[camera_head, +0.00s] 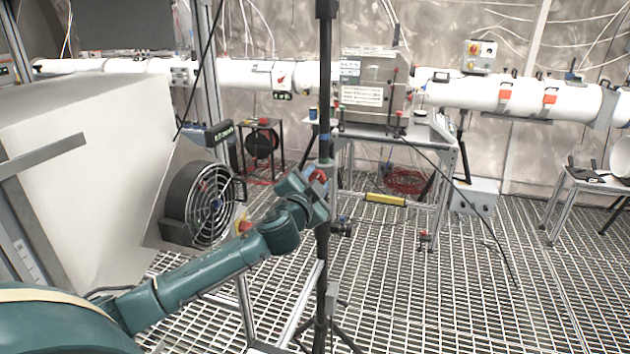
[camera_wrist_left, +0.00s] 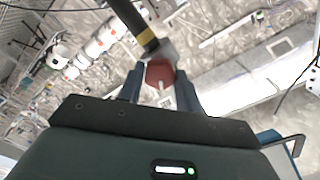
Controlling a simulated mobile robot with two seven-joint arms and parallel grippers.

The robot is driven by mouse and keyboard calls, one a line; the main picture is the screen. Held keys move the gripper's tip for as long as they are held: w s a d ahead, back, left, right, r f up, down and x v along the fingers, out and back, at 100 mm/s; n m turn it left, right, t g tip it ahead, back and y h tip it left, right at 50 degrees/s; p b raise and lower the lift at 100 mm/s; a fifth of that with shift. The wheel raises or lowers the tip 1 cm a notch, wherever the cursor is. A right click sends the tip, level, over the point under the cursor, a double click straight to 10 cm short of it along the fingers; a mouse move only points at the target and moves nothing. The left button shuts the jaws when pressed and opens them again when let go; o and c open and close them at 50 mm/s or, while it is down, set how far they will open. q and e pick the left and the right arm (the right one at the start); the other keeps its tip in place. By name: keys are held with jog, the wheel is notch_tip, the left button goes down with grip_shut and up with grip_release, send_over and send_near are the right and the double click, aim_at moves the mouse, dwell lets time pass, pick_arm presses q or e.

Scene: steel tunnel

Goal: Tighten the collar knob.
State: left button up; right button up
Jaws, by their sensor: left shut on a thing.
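The collar knob (camera_head: 319,174) is red and sits on a collar (camera_head: 325,163) around a dark upright pole (camera_head: 324,100). My left gripper (camera_head: 316,182) reaches it from the left and is shut on it. In the left wrist view the red knob (camera_wrist_left: 160,73) lies between the two fingers of my left gripper (camera_wrist_left: 160,88), with the pole (camera_wrist_left: 133,22) and its yellow band just beyond. The fingers hide part of the knob in the head view. My right gripper is not in view.
A fan (camera_head: 208,205) on a large pale housing (camera_head: 90,130) stands left, close to my left arm. A steel bench (camera_head: 395,133) with a metal box (camera_head: 365,88) stands behind the pole. White pipe (camera_head: 510,95) runs along the back. The grating floor at right is largely free.

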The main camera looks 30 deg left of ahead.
pick_arm(q)
jog(key=shift+m, duration=1.7)
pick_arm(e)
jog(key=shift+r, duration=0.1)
pick_arm(q)
jog(key=o, duration=1)
jog(key=shift+b+v, duration=1.45)
jog(key=shift+v, duration=5.15)
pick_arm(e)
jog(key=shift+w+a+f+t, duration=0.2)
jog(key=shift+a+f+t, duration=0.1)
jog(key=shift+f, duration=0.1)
